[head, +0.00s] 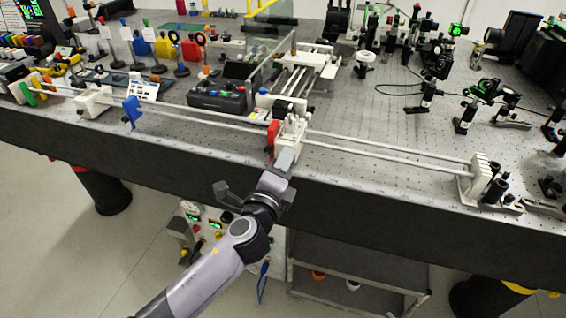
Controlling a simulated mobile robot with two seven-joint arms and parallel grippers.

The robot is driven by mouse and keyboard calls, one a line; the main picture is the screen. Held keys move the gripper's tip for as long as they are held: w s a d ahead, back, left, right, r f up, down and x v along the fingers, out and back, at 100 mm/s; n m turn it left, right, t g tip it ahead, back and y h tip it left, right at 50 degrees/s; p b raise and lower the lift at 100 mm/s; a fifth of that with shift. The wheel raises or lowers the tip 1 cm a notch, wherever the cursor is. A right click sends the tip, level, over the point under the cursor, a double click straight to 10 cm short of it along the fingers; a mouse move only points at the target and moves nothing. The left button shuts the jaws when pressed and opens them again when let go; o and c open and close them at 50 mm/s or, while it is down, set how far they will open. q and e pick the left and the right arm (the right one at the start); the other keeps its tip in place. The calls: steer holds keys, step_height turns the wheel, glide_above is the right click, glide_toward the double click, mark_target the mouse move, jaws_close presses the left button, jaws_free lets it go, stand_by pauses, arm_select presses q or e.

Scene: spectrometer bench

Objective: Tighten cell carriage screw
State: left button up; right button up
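The white cell carriage (291,128) sits on the two long pale rails (390,153) near the front edge of the bench. A red part (272,138), possibly the screw's knob, is on its left side. A light grey block (285,157) is at its front, close to my gripper. My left gripper (254,186) is just in front of the bench edge, below the carriage. Its jaws look spread apart, with nothing seen between them. I cannot tell whether its right side touches the grey block. My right gripper is not in view.
A blue part (131,112) and a white block (94,102) are on the rails at left; a white end block (480,178) is at right. A dark control box (219,97) stands behind the rails. Optics crowd the back. A grey cart (352,268) stands under the bench.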

arm_select(q)
steer(key=v, duration=0.7)
stand_by(0.6)
steer(key=s+a+f+n+g+y, duration=0.3)
steer(key=s+a+f+n+g, duration=0.3)
steer(key=s+a+f+n, duration=1.2)
step_height(320, 180, down, 3)
steer(key=s+n, duration=0.1)
steer(key=n, duration=0.3)
steer(key=shift+s+n+g, duration=0.3)
steer(key=shift+s+g, duration=0.1)
steer(key=shift+a+r, duration=0.1)
steer(key=shift+r, duration=0.05)
